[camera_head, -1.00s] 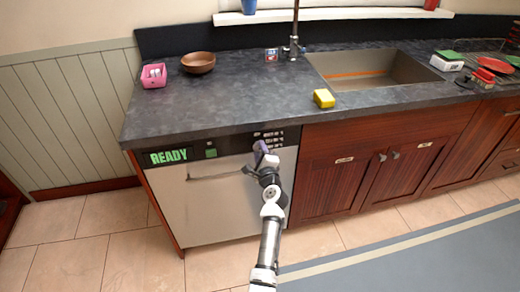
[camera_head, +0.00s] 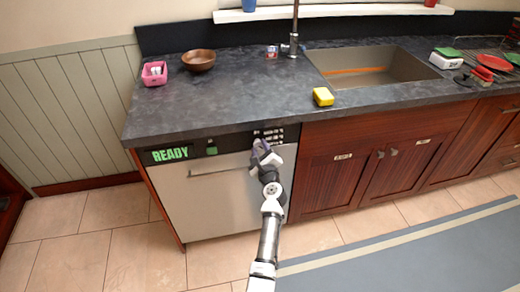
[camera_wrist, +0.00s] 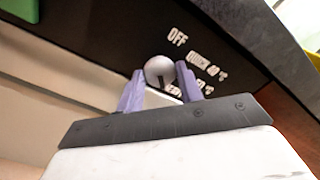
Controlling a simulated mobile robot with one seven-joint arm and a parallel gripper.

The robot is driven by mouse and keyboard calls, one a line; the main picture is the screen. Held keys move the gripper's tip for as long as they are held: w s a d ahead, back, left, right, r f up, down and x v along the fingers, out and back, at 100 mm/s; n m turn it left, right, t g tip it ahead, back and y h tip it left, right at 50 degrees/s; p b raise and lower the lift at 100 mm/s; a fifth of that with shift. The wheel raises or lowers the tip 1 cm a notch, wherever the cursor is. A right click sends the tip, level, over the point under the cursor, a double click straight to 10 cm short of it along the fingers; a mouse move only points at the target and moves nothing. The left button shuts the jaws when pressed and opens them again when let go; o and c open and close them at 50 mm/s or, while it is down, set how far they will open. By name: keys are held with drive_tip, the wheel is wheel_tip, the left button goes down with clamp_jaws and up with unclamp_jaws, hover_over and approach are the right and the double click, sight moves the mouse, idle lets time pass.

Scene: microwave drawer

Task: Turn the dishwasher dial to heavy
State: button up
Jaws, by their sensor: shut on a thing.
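The dishwasher (camera_head: 215,200) stands under the left end of the counter, with a black control panel that shows green "READY" text. In the wrist view the round silver dial (camera_wrist: 160,68) sits on the black panel. "OFF" and "QUICK" labels are right of it, and a lower label is partly hidden by a finger. My gripper (camera_wrist: 160,83) has its two purple fingers on either side of the dial, shut on it. In the head view my gripper (camera_head: 262,152) is at the panel's right end and hides the dial. Which label the dial points at cannot be told.
The dark counter edge (camera_head: 215,128) juts just above the panel. A green button (camera_head: 211,150) is left of my gripper, above the door handle. A yellow sponge (camera_head: 323,96), a wooden bowl (camera_head: 198,60) and a pink container (camera_head: 154,73) stand on the counter.

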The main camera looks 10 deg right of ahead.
drive_tip(key=o, duration=1)
drive_tip(key=s, duration=0.4)
drive_tip(key=s+b, duration=0.1)
drive_tip(key=s, duration=0.4)
drive_tip(key=s+b, duration=0.1)
drive_tip(key=s, duration=0.3)
drive_tip(key=shift+s+d, duration=0.35)
drive_tip(key=shift+s, duration=0.05)
